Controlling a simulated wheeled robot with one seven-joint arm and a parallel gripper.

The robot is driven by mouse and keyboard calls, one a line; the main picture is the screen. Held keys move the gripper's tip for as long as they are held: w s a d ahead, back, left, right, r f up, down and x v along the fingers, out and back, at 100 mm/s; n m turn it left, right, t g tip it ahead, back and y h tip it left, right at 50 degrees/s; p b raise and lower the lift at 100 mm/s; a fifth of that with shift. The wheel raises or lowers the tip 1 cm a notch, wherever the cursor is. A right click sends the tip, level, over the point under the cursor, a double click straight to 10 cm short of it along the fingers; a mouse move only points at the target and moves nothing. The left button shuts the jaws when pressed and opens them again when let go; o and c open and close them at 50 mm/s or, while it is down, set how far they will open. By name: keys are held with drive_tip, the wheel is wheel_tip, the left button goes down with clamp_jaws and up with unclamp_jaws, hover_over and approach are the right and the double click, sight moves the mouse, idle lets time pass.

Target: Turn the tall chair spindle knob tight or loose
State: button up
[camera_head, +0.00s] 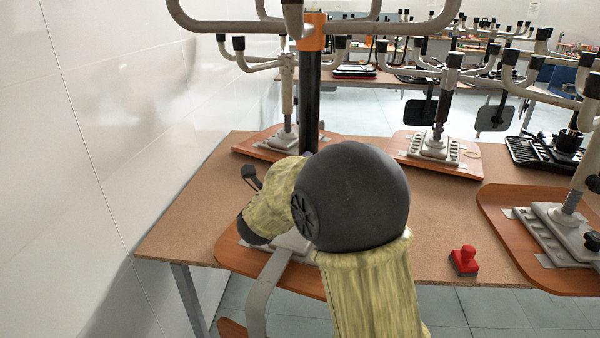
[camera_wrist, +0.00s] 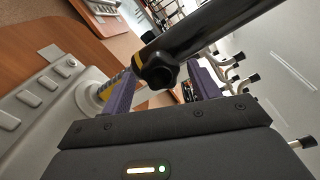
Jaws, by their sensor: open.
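The tall chair spindle (camera_head: 309,105) is a black column with an orange collar (camera_head: 313,32) near its top, rising behind my arm in the head view. In the wrist view the black spindle (camera_wrist: 215,28) crosses the picture at a slant. Its lobed black knob (camera_wrist: 158,76) faces the camera, beside a yellow ring. My gripper (camera_wrist: 165,72) is open, with one purple finger on each side of the knob. I cannot tell whether either finger touches it. In the head view my arm hides the knob and the fingers.
A brown workbench (camera_head: 195,215) carries several upturned chair bases. A red stamp-like object (camera_head: 463,261) sits near its front edge. A white wall (camera_head: 110,130) stands close on the left. A grey bent chair leg (camera_head: 262,285) shows beside my arm.

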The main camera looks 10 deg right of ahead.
drive_tip(key=v, duration=1.7)
drive_tip(key=shift+f, duration=0.1)
